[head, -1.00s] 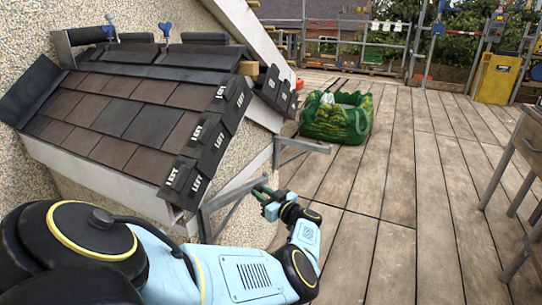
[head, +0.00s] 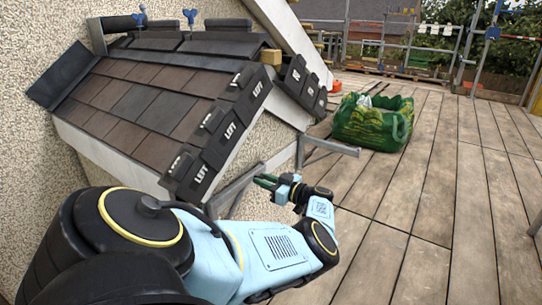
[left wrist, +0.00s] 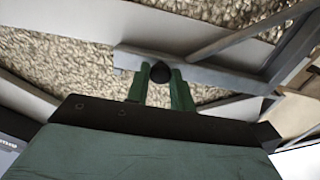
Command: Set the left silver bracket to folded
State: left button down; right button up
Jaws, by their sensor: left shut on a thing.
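The left silver bracket (head: 231,194) is fixed to the wall under the tiled roof's lower corner; part of it is hidden behind my left arm. My left gripper (head: 264,182), with green fingers, is at the bracket's outer end. In the left wrist view, the gripper's green fingers (left wrist: 160,84) are shut on the bracket around a dark round part at its end. The bracket's grey bar (left wrist: 205,76) runs right from the fingers, in front of the pebbled wall. A second silver bracket (head: 335,145) sticks out from the wall farther right. My right gripper is not in view.
The small roof with brown and black tiles (head: 150,97) overhangs the left bracket. A green bag (head: 372,122) stands on the wooden deck (head: 440,200) beyond the right bracket. The deck to the right is clear.

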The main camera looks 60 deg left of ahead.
pick_arm(q)
jog(key=shift+s+a+r, duration=0.1)
jog(key=shift+a+r, duration=0.1)
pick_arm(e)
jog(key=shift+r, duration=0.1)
pick_arm(q)
jog(key=c, duration=1.5)
grip_release()
jog(key=shift+c, duration=0.2)
jog(key=o, duration=0.3)
jog(key=shift+f, duration=0.1)
jog(key=shift+d, duration=0.1)
jog(key=v, duration=1.3)
jog(key=shift+p, duration=0.45)
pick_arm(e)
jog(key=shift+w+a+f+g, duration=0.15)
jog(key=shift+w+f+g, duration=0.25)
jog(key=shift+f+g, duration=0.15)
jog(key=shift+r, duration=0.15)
